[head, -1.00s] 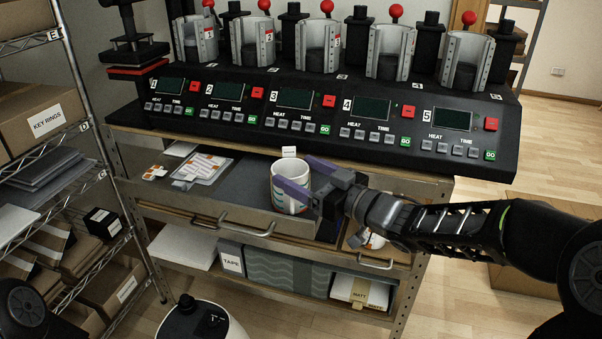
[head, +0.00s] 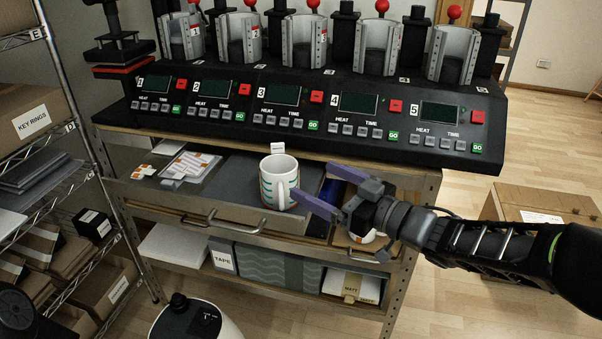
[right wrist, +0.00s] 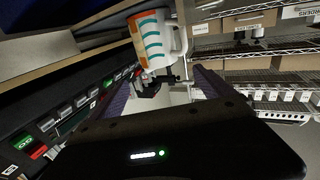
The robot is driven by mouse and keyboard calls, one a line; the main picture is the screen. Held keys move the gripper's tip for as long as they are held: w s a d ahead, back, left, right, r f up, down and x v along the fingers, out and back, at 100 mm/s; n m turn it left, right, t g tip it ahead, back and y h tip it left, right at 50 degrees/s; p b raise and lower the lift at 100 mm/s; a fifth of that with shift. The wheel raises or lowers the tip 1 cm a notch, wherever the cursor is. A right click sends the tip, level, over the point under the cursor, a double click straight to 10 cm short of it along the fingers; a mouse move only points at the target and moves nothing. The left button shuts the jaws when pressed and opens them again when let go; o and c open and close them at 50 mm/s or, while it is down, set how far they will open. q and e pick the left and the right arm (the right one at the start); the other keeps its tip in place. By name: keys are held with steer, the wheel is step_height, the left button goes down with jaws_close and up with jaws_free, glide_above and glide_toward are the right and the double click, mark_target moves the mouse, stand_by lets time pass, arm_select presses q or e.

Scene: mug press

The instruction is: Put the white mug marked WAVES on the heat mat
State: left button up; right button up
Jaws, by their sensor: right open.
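The white mug (head: 274,184) with teal wavy stripes stands upright on a dark grey mat-like surface (head: 232,188) on the bench, its handle toward me. I cannot read the word WAVES on it. In the right wrist view, the mug (right wrist: 153,38) also shows some orange, and its handle faces right. My right gripper (head: 330,189) is open and empty, just right of the mug, with its purple fingers apart from it. The fingers also show in the right wrist view (right wrist: 165,88), below the mug. My left gripper is not in view.
A press console (head: 310,110) with several numbered stations runs along the back. A small white card (head: 277,148) stands behind the mug. Papers (head: 190,165) lie to the left. Another white mug (head: 368,237) is partly hidden below my right gripper. A wire shelf (head: 62,150) stands left.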

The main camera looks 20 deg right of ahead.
steer(key=v, duration=0.3)
steer(key=shift+s+d, duration=0.2)
steer(key=shift+s, duration=0.15)
